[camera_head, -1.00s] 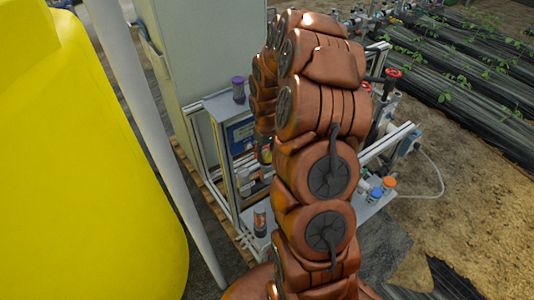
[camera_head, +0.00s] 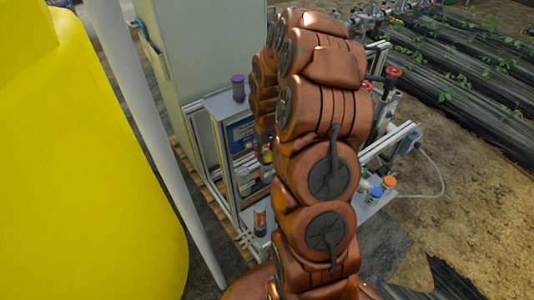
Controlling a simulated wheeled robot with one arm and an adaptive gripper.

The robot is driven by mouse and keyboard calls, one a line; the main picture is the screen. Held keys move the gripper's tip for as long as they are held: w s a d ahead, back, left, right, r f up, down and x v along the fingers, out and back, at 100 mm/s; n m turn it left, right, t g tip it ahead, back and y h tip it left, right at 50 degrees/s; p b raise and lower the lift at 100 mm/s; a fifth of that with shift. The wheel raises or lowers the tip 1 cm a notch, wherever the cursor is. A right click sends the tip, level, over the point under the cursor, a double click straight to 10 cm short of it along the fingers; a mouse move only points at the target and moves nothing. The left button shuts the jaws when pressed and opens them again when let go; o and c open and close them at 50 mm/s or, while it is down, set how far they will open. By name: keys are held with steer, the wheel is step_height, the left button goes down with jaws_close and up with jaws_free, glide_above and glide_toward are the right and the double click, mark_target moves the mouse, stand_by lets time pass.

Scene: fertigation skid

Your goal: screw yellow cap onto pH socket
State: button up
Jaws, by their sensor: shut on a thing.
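My gripper (camera_head: 263,143) is a small dark shape at the end of my brown arm, over the skid's frame, mostly hidden behind my own arm links. It is shut on a small yellow-orange piece (camera_head: 265,155), which looks like the yellow cap. The pH socket cannot be made out; my arm covers that part of the skid. Whether the cap touches the socket cannot be told.
A purple-capped container (camera_head: 238,88) stands on the skid's upper shelf. An amber bottle (camera_head: 260,219) stands on the lower shelf. Orange (camera_head: 389,182) and blue (camera_head: 376,193) caps are at the right end. A large yellow tank (camera_head: 80,180) and a grey pole (camera_head: 150,130) stand at left.

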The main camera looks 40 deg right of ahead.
steer(key=shift+f+b, duration=0.75)
steer(key=shift+b, duration=0.2)
stand_by(1.2)
steer(key=shift+o, duration=1.1)
steer(key=shift+f+b, duration=0.25)
steer(key=shift+b, duration=0.05)
steer(key=shift+c, duration=0.2)
steer(key=c, duration=0.7)
steer(key=shift+f+m+b, duration=0.1)
steer(key=shift+m+b, duration=0.2)
steer(key=shift+b, duration=0.05)
steer(key=shift+m+b, duration=0.8)
steer(key=shift+m, duration=0.4)
